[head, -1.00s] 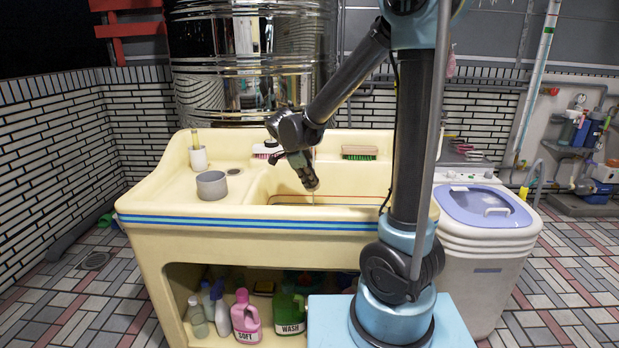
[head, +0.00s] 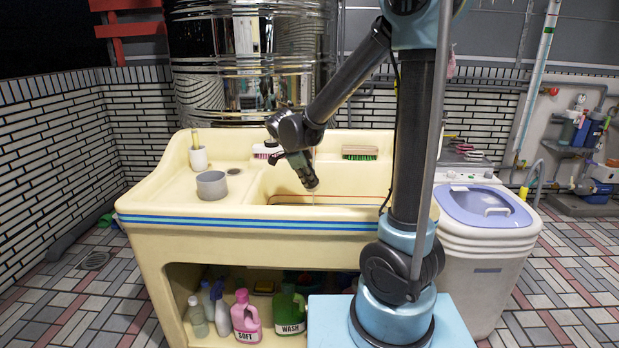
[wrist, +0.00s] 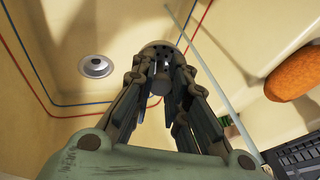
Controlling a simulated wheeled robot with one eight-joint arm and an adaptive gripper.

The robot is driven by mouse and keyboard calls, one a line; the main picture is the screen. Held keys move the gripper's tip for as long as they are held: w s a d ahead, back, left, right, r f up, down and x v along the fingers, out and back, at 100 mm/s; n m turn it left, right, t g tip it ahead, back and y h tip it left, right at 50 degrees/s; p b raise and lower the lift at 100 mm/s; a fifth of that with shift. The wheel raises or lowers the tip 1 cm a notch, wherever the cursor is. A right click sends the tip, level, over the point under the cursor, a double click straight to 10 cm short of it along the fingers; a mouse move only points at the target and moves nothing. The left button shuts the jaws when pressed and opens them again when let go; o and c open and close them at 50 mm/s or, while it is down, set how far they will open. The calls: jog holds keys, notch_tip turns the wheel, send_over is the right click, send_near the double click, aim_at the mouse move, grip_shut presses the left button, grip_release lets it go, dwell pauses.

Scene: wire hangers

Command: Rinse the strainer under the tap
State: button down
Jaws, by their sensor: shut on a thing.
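In the wrist view my gripper (wrist: 160,85) is shut on the strainer (wrist: 155,49), a small grey round piece with dark holes, partly hidden by the fingers. In the head view my gripper (head: 308,182) points down over the basin (head: 345,180) of the cream sink; the strainer cannot be clearly told apart there. A thin pale line, which looks like running water, shows beside the gripper in the wrist view and just below it in the head view. I cannot tell whether it touches the strainer. The tap itself is not clearly visible.
A round metal drain (wrist: 96,66) is in the basin floor. A grey bowl (head: 212,185) and a cup (head: 199,158) stand on the sink's left side. A green-bristled brush (head: 360,153) lies on the back ledge. A lidded white tub (head: 488,230) stands at right.

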dwell(0.3)
jog(key=s+r, duration=0.4)
jog(key=s, duration=0.1)
dwell(0.5)
jog(key=shift+r, duration=0.1)
dwell(0.4)
